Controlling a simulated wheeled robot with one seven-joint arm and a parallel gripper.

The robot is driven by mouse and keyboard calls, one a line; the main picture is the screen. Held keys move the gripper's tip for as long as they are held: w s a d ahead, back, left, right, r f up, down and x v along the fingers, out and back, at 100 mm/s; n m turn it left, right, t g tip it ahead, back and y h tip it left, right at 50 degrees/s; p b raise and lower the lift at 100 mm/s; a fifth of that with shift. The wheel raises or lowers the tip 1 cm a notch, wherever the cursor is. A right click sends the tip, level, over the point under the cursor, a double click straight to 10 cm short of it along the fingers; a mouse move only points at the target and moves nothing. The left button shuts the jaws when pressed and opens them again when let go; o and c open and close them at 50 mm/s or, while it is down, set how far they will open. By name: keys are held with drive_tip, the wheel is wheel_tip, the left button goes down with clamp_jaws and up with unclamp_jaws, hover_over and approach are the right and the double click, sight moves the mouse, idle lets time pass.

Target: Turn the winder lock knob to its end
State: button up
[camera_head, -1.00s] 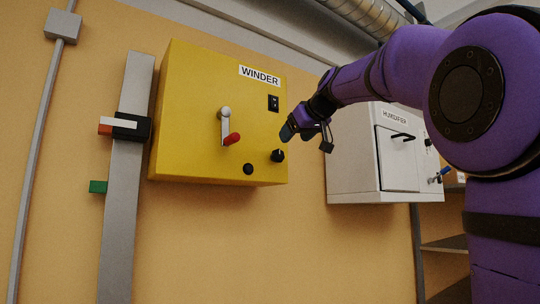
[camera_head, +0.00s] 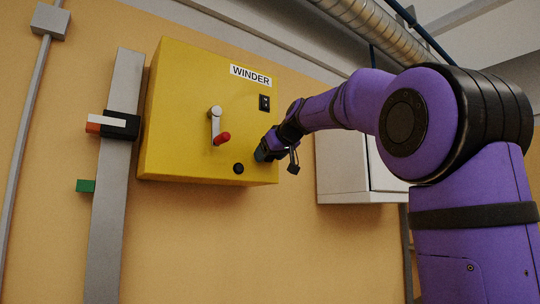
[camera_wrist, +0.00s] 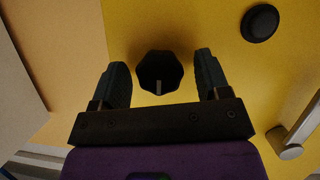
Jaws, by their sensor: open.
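The yellow winder box (camera_head: 190,115) is on the wall, with a WINDER label at its top right. In the wrist view the black lock knob (camera_wrist: 158,72) has a pale pointer line toward the picture's bottom. My gripper (camera_wrist: 162,80) is open, with one finger on each side of the knob and visible gaps on both sides. I cannot tell how deep the fingers reach along the knob. In the head view my gripper (camera_head: 264,152) is at the box's lower right and hides the knob.
The box also bears a red-tipped lever (camera_head: 216,125), a black rocker switch (camera_head: 264,102) and a round black button (camera_head: 239,168), which shows in the wrist view (camera_wrist: 260,23). A white cabinet (camera_head: 340,165) hangs to the right, partly behind my arm.

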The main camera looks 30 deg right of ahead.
drive_tip(key=c, duration=0.9)
drive_tip(key=shift+c, duration=0.2)
